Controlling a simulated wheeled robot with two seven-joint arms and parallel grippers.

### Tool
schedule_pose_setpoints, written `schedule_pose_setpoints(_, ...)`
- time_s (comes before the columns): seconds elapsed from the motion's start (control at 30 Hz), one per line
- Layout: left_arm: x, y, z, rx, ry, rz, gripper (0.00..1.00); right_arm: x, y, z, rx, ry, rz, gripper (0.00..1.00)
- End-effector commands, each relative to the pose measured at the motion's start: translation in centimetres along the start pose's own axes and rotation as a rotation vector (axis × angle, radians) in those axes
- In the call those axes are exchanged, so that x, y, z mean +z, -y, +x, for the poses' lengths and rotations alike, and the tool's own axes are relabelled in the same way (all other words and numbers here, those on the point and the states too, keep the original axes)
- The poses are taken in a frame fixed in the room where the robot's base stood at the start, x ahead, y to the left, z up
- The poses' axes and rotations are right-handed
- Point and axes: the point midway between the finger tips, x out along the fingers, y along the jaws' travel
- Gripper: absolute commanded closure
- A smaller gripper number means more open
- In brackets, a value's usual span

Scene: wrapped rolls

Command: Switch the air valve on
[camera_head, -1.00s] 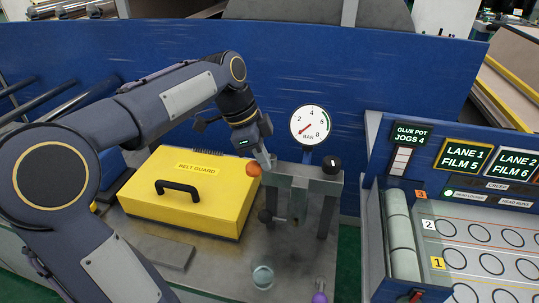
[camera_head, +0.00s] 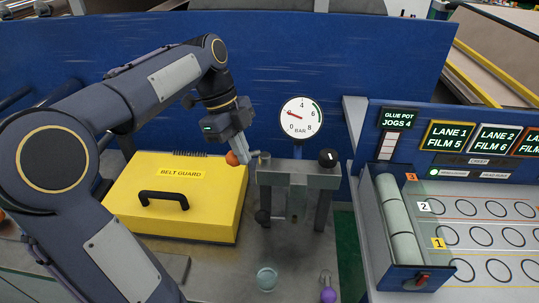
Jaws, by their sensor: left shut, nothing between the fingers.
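A metal valve stand (camera_head: 300,178) rises from the bench. An orange ball (camera_head: 231,158), which looks like the end of the valve lever, is at its left end. A round gauge (camera_head: 301,118) marked BAR stands behind it; its red needle points left and slightly up, near where 2 sits. A black knob (camera_head: 328,157) is on the stand's right end. My left gripper (camera_head: 247,158) is shut and empty. Its fingertips point down just right of the ball, apparently against it; they hide part of the lever. My right gripper is out of view.
A yellow belt guard (camera_head: 184,220) with a black handle lies left of the stand. A glass jar (camera_head: 267,279) and a purple-ended item (camera_head: 328,295) are at the bench front. A lane panel with pale rolls (camera_head: 401,225) is at right. A blue wall (camera_head: 330,60) runs behind.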

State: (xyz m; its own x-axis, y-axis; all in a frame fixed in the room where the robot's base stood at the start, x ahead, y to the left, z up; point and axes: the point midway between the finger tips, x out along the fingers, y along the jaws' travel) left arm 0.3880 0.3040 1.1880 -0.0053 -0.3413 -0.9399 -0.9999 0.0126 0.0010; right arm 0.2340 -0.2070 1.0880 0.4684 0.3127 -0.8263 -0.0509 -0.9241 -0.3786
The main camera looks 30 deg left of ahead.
Motion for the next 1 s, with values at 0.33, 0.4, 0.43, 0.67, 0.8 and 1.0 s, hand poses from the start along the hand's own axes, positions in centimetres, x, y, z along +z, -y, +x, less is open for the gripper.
schedule_pose_setpoints(0.33,0.4,0.2,-0.1,-0.002,0.002,-0.003,1.00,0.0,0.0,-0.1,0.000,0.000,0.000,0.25)
schedule_pose_setpoints(0.4,0.4,0.2,-0.1,-0.002,0.002,-0.003,1.00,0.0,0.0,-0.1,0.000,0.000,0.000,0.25)
schedule_pose_setpoints(0.43,0.4,0.2,-0.1,-0.002,0.002,-0.003,1.00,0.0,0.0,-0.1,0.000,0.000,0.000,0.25)
schedule_pose_setpoints(0.67,0.4,0.2,-0.2,-0.002,0.002,-0.003,1.00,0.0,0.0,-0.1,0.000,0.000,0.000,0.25)
schedule_pose_setpoints(0.8,0.3,0.2,-0.2,-0.002,0.002,-0.003,1.00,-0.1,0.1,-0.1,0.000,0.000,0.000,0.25)
schedule_pose_setpoints(1.0,-1.6,0.8,0.1,-0.001,0.001,0.001,1.00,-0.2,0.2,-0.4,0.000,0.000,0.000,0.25)
